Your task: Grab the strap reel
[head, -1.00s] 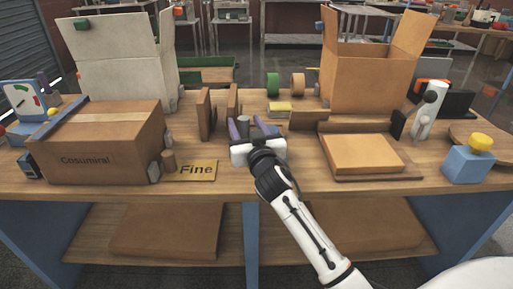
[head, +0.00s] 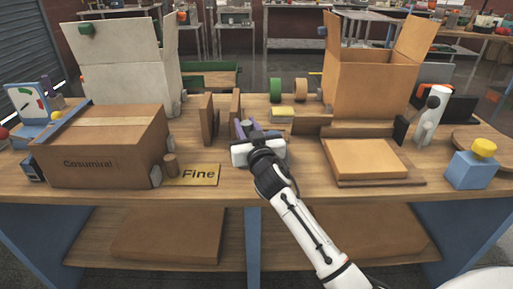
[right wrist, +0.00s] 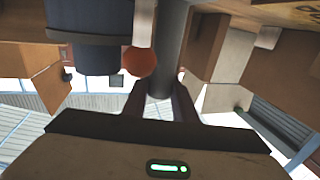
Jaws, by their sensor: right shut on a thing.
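My right gripper (head: 246,128) is low over the middle of the wooden table, with its fingers pointing away from me. It is shut on a grey cylinder (right wrist: 172,45), which stands between the fingers in the right wrist view. In the head view the cylinder is mostly hidden by the gripper. I cannot tell for certain whether it is the strap reel. A green roll (head: 276,90) and a tan roll (head: 301,89) stand farther back, apart from the gripper. My left gripper is out of view.
A closed carton (head: 100,150) and a "Fine" sign (head: 195,175) are at left. Upright brown boards (head: 207,118) stand just left of the gripper. A flat box (head: 365,160) lies at right, with an open carton (head: 370,85) behind.

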